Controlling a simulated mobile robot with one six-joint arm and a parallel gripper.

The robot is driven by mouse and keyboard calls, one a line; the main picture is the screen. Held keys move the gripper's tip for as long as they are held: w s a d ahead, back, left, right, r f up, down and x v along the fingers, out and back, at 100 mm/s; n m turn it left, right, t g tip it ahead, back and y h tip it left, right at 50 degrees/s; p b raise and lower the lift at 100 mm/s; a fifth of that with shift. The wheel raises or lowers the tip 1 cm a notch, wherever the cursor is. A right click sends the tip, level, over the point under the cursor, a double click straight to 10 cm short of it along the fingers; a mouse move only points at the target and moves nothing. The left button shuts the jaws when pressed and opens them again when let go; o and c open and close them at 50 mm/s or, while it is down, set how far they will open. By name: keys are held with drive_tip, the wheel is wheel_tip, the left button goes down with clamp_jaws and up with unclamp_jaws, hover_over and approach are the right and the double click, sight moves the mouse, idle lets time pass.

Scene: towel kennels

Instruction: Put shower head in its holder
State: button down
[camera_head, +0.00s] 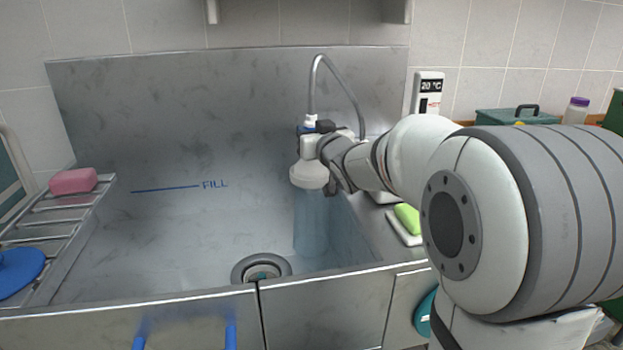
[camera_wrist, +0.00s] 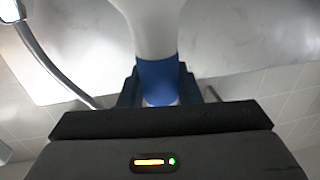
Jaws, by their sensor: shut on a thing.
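The white shower head (camera_head: 309,175) hangs face down over the right side of the steel sink (camera_head: 170,245). A pale bluish column of spray (camera_head: 318,228) falls from it. My gripper (camera_head: 320,137) is shut on its handle, above and behind the head. In the wrist view the white handle (camera_wrist: 152,30) with a blue band (camera_wrist: 157,75) sits between the dark fingers of my gripper (camera_wrist: 158,92). A grey hose (camera_head: 341,82) loops up from the handle and down behind my arm. I cannot make out a holder; my arm hides part of the right side.
A rack (camera_head: 52,222) at the left bears a pink block (camera_head: 73,181) and a blue disc (camera_head: 18,272). At the right are a green sponge (camera_head: 408,217), a 20 °C wall panel (camera_head: 427,93) and a teal box (camera_head: 500,118). The left of the sink is clear.

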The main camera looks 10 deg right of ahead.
drive_tip(key=c, duration=1)
unclamp_jaws()
drive_tip(key=shift+o, duration=0.2)
drive_tip(key=s+d+p, duration=0.1)
drive_tip(key=s, duration=0.6)
drive_tip(key=shift+s+d, duration=0.2)
drive_tip(key=shift+s, duration=0.15)
drive_tip(key=shift+r, duration=0.1)
